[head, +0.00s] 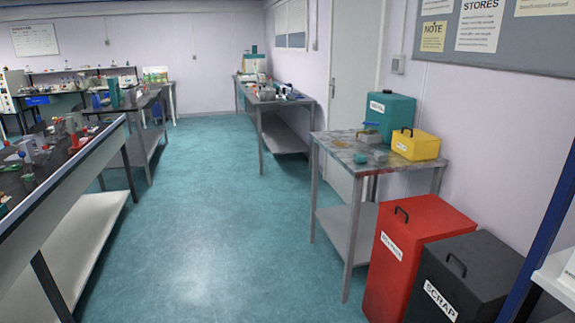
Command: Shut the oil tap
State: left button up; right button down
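A teal container (389,113) with a white label stands on a stained table (343,146) at the right, against the wall. A small blue-handled part, which looks like the oil tap (371,125), sticks out low on its left side. It is too small to tell whether the tap is open or shut. A small greenish item (379,156) lies on the table in front of the container. Neither of my grippers is in view.
A yellow box (416,144) stands beside the teal container. A red bin (414,246) and a black scrap bin (471,277) stand on the floor in front of the table. Benches line the left and back. The blue-green floor (205,220) between is clear.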

aim_at(364, 123)
jog(key=i+j, duration=0.15)
jog(key=i, duration=0.55)
jog(key=i+j, duration=0.15)
jog(key=i, duration=0.55)
jog(key=i+j, duration=0.1)
jog(key=i, duration=0.65)
jog(key=i+j+z, duration=0.25)
jog(key=i+z, duration=0.15)
jog(key=i, duration=0.2)
jog(key=i+j+z, duration=0.45)
jog(key=i, duration=0.1)
